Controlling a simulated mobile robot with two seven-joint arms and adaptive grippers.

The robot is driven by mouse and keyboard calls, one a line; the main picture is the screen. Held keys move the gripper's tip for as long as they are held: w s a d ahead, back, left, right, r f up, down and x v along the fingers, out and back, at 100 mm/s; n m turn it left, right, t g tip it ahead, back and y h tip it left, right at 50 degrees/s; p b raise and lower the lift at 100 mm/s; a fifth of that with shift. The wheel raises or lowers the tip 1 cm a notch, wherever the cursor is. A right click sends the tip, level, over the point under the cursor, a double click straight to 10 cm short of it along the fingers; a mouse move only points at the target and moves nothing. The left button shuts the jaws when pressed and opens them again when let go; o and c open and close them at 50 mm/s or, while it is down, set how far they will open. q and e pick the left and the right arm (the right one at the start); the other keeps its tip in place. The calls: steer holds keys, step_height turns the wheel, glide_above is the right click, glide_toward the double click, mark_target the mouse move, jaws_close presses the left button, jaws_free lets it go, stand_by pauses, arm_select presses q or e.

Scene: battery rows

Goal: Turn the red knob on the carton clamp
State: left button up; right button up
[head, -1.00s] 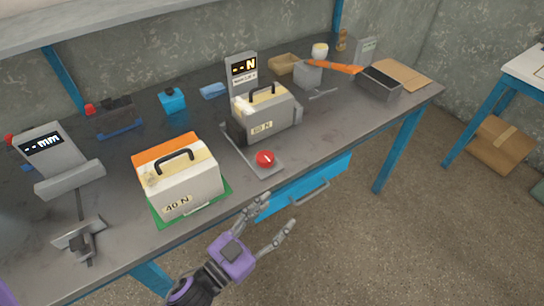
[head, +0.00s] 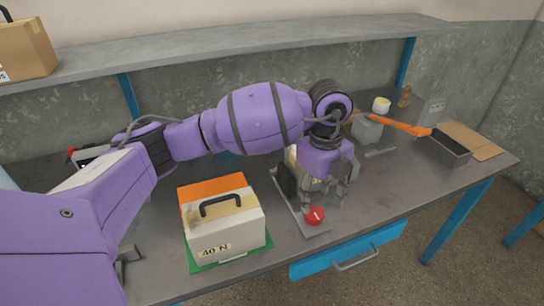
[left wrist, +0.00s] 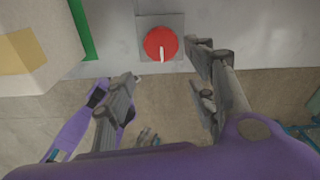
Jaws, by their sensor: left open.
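The red knob (head: 314,215) sits on the front end of the carton clamp's grey base plate (head: 287,205), its white mark showing. In the left wrist view the knob (left wrist: 160,43) lies just beyond and between my fingers. My left gripper (head: 325,200) points down, open, close above and behind the knob; I see no clear contact. The clamp's carton (head: 291,158) is mostly hidden behind my gripper. In the left wrist view, grey finger-like parts (left wrist: 146,137) low down may be my right gripper; their opening is unclear.
A carton marked 40 N (head: 225,228) stands on a green mat (head: 262,243) left of the clamp. A blue drawer (head: 345,252) is below the bench edge. A dark open box (head: 450,147) and orange-handled tool (head: 400,126) lie to the right. My left arm hides the bench's back left.

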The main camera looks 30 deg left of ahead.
mark_target(313, 213)
arm_select(q)
steer(key=shift+w+a+n+y, duration=0.3)
steer(key=shift+w+a, duration=0.3)
steer(key=shift+w, duration=0.3)
steer(key=f, duration=0.1)
steer(key=s+f, duration=0.1)
steer(key=f, duration=0.1)
steer(key=shift+s+f, duration=0.2)
steer(key=shift+f, duration=0.05)
steer(key=shift+w+f, duration=0.25)
steer(key=shift+f, duration=1.15)
steer(key=shift+d+f, duration=0.1)
steer(key=c, duration=1.1)
arm_select(e)
steer(key=shift+d+f, duration=0.1)
steer(key=shift+f, duration=0.05)
arm_select(q)
steer(key=shift+m, duration=0.4)
